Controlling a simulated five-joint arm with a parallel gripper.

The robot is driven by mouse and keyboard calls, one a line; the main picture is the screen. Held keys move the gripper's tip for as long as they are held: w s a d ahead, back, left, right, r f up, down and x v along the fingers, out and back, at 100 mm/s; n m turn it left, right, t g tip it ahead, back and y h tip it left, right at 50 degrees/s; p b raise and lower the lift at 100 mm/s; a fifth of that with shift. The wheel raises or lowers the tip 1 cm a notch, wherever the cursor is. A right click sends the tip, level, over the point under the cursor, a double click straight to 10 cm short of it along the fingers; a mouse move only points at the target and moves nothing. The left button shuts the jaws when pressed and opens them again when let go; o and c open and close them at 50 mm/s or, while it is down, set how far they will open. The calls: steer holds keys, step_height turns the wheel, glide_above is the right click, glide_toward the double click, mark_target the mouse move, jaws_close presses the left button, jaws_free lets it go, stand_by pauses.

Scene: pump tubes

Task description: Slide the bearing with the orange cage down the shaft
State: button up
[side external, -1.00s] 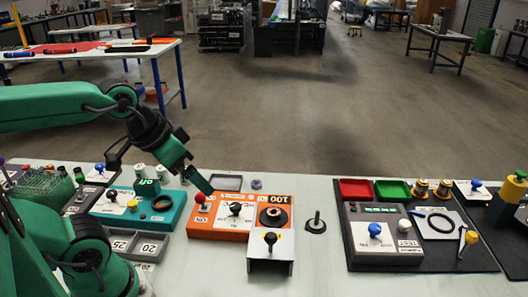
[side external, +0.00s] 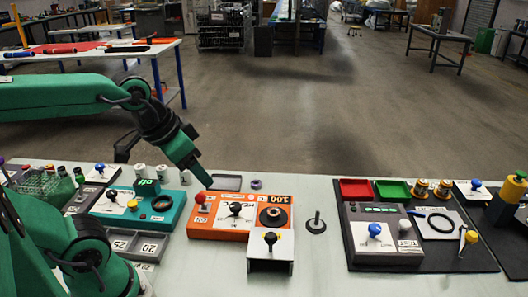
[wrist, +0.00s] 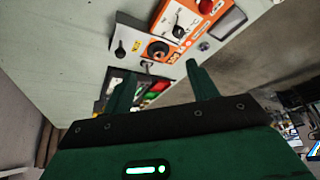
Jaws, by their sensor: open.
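My gripper (side external: 203,178) is open and empty, above the back of the orange unit (side external: 207,233). In the wrist view its two fingers stand apart (wrist: 163,88). A short upright dark shaft on a round base (side external: 316,222) stands on the bench right of the orange unit. A dark ring (side external: 273,216) sits on the orange unit's right part, by the 100 label. I cannot tell whether this is the bearing, and no orange cage shows clearly. A small purple-grey ring (side external: 256,184) lies behind the orange unit.
A teal unit (side external: 178,209) and grey numbered trays (side external: 124,244) stand left. A ball-topped lever (side external: 270,238) rises at the orange unit's front. At right, a grey tester (side external: 385,255) and red (side external: 356,189) and green (side external: 392,190) bins sit on a dark mat. Bench around the shaft is clear.

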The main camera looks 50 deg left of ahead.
steer(key=w+d+f+m+g, duration=0.1)
steer(key=w+f+m+g, duration=0.25)
steer(key=w, duration=0.65)
steer(key=m+g, duration=0.2)
steer(key=m, duration=0.3)
glide_toward(274, 214)
steer(key=shift+w+a+f, duration=0.3)
steer(key=shift+a+f, duration=0.05)
steer(key=shift+a, duration=0.05)
steer(key=shift+f, duration=1.3)
steer(key=shift+s+f, duration=0.1)
steer(key=shift+f, duration=2.5)
